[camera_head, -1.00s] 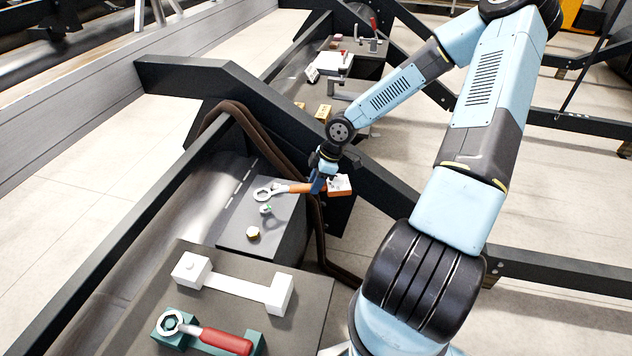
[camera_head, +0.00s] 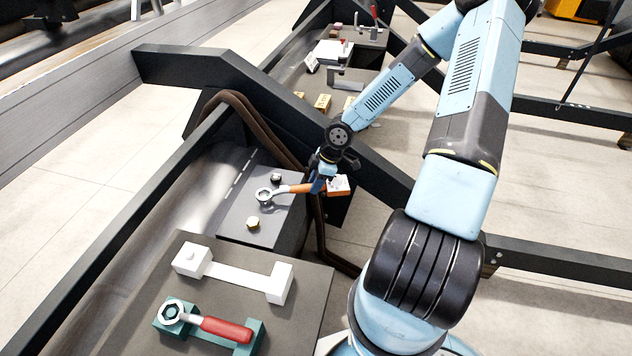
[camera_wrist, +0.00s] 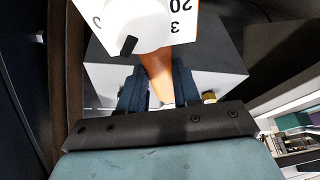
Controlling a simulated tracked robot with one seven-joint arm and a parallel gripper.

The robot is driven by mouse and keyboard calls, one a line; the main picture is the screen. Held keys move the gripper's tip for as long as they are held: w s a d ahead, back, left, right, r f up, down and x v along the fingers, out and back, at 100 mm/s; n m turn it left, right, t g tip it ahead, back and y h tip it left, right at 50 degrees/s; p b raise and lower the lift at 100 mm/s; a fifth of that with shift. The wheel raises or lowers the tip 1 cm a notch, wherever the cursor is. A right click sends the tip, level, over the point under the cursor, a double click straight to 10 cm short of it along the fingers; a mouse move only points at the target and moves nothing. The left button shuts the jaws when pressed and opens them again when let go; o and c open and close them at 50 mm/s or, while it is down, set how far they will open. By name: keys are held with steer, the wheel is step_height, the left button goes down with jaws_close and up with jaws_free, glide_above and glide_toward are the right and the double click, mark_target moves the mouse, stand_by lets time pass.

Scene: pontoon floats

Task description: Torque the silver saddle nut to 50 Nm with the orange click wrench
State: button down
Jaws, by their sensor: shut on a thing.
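My gripper (camera_head: 318,183) is shut on the handle of the orange click wrench (camera_head: 298,188). The wrench lies nearly level above the grey block (camera_head: 236,222), its silver ring head (camera_head: 264,198) pointing left. The ring is over the spot of the silver saddle nut, which I cannot make out apart from it; whether the ring is seated around it I cannot tell. In the wrist view the orange handle (camera_wrist: 158,78) runs between my fingers, and a white dial (camera_wrist: 140,22) with numbers and a black pointer covers the wrench's end.
A dark nut (camera_head: 276,179) and a brass nut (camera_head: 253,223) stand on the same block. A red-handled wrench (camera_head: 226,329) rests on a teal holder (camera_head: 170,333), beside a white bracket (camera_head: 236,274). A black beam (camera_head: 270,120) and brown hoses (camera_head: 262,128) run close to my wrist.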

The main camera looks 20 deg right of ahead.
steer(key=shift+f, duration=1.3)
stand_by(2.0)
steer(key=shift+s+a+m, duration=0.2)
steer(key=shift+s+m, duration=0.3)
steer(key=shift+s, duration=0.2)
stand_by(0.6)
steer(key=shift+s+a+f+m+t, duration=0.1)
steer(key=shift+s+a+m+t, duration=0.15)
steer(key=shift+s, duration=0.25)
steer(key=shift+f, duration=0.1)
steer(key=shift+w+d, duration=0.1)
steer(key=shift+w+d+n, duration=0.15)
steer(key=shift+w+n, duration=0.3)
steer(key=shift+w, duration=0.2)
